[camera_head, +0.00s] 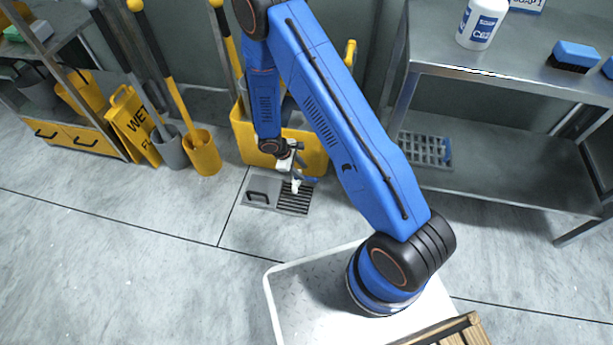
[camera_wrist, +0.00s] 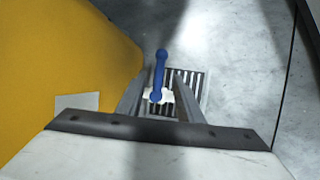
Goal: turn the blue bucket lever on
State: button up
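A blue lever (camera_wrist: 161,72) with rounded ends shows in the wrist view, above a small white fitting (camera_wrist: 166,97). In the head view, a blue piece that looks like the lever (camera_head: 308,179) is beside the front of a yellow bucket (camera_head: 312,150). The yellow bucket wall (camera_wrist: 65,60) fills the left of the wrist view. My gripper (camera_head: 294,165) is in front of the bucket, pointing down. In the wrist view my gripper (camera_wrist: 159,80) is open, its two fingers apart with the lever appearing between them. I cannot tell whether they touch it.
A floor drain grate (camera_head: 293,198) lies below my gripper. A yellow holder (camera_head: 201,153) and a wet-floor sign (camera_head: 132,125) stand to the left. A steel table (camera_head: 500,65) stands to the right. The grey floor in front of the drain is clear.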

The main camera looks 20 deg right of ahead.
aim_at(308, 178)
jog(key=shift+x, duration=2.85)
jog(key=shift+c, duration=0.5)
grip_shut()
